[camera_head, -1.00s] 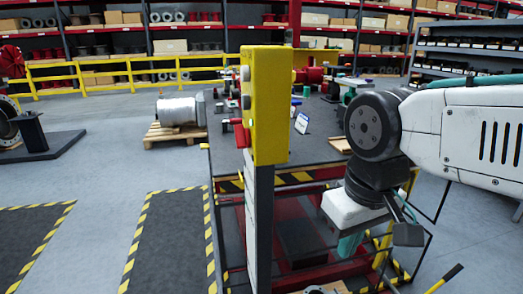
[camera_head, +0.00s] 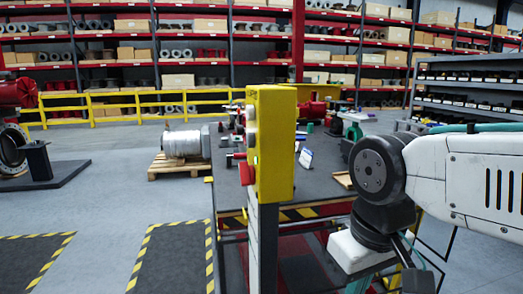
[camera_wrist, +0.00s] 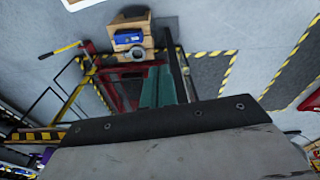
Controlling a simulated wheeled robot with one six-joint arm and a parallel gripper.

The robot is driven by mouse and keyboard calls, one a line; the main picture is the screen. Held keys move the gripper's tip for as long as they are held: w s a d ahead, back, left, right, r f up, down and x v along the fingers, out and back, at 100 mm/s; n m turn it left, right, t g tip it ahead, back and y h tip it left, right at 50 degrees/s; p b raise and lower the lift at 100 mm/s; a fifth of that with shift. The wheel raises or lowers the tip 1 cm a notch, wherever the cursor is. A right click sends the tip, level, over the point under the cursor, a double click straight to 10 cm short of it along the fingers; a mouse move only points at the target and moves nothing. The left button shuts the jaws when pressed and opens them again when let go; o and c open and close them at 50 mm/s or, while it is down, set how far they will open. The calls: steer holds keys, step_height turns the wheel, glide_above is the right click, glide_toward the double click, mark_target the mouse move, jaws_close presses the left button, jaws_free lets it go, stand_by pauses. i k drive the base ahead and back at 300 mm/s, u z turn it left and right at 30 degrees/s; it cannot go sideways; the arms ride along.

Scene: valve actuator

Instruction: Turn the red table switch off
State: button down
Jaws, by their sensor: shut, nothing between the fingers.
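A yellow control box (camera_head: 276,143) stands on a grey post in the middle of the head view. Its left face carries round buttons and a small green light. A red switch-like part (camera_head: 246,172) sticks out at the box's lower left; whether it is fixed to the box or to the table behind, I cannot tell. My gripper (camera_wrist: 157,73) shows its teal fingers together and empty in the wrist view, pointing down over the floor and table frame. In the head view, my arm hangs right of the box, apart from it, with the fingertips out of frame.
The dark-topped table (camera_head: 318,179) with red parts stands behind the box. A metal cylinder on a pallet (camera_head: 180,168) is to the left. Cardboard boxes with a blue item (camera_wrist: 128,38) show in the wrist view. Floor at left is open, with striped mats (camera_head: 173,262).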

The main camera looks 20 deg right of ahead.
mark_target(247, 175)
steer(key=k, duration=1.2)
steer(key=u, duration=0.85)
steer(key=i, duration=1.35)
steer(key=z, duration=0.05)
